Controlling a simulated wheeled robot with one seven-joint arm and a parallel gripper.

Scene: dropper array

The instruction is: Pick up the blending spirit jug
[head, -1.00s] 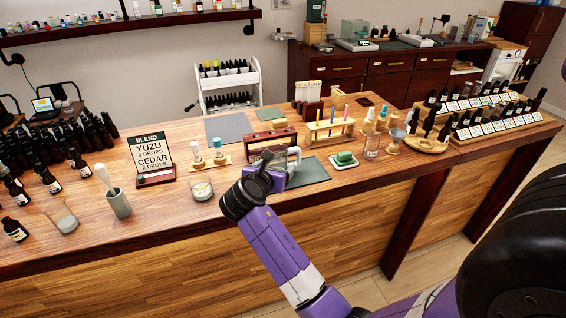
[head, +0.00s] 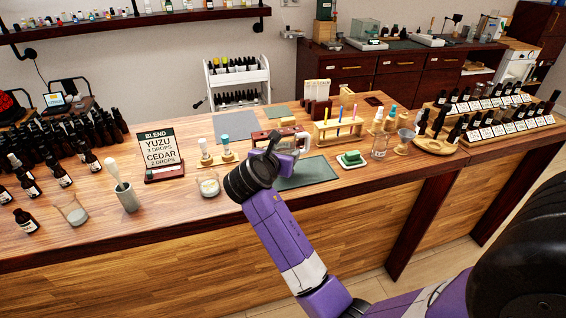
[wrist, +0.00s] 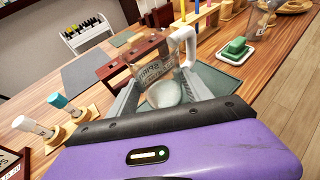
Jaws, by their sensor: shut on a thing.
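The blending spirit jug (wrist: 150,66) is clear glass with a printed label reading "SPIRIT" and a pale handle on its right. My gripper (wrist: 160,84) is shut on it, one finger on each side of the body. A pale rounded shape shows at the jug's near side, between the fingers. In the head view the jug's handle (head: 304,141) shows just past my gripper (head: 276,152), which hides most of the body. The jug appears held above the back part of the dark green mat (head: 312,175); the exact gap under it is hidden.
A dark red wooden rack (wrist: 122,68) stands close behind the jug. A test-tube rack (head: 338,131) and a green block on a white dish (head: 352,159) are to the right.

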